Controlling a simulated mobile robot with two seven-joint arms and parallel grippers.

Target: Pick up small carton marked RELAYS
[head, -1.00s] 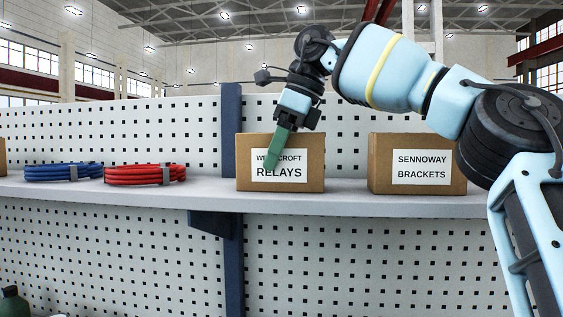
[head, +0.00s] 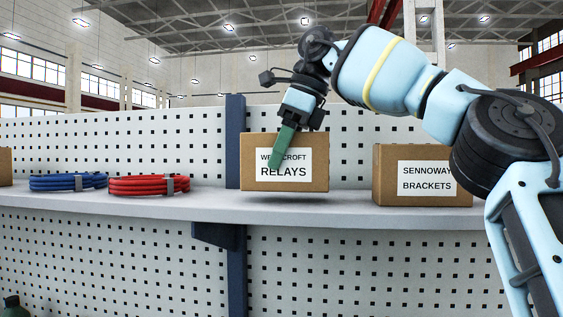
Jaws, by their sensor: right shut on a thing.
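The small carton marked RELAYS (head: 312,178) is brown cardboard with a white label, in the middle of the head view. It hangs a little above the grey shelf, with a shadow under it. My right gripper (head: 281,150) comes from above and is shut on the carton. One green finger lies across the front label and hides part of the upper line of text. The other finger is hidden behind the carton. My left gripper is not in view.
A carton marked SENNOWAY BRACKETS (head: 390,178) stands to the right on the shelf (head: 330,213), partly behind my right arm. A red cable coil (head: 140,186) and a blue cable coil (head: 62,183) lie to the left. A pegboard (head: 130,140) rises behind.

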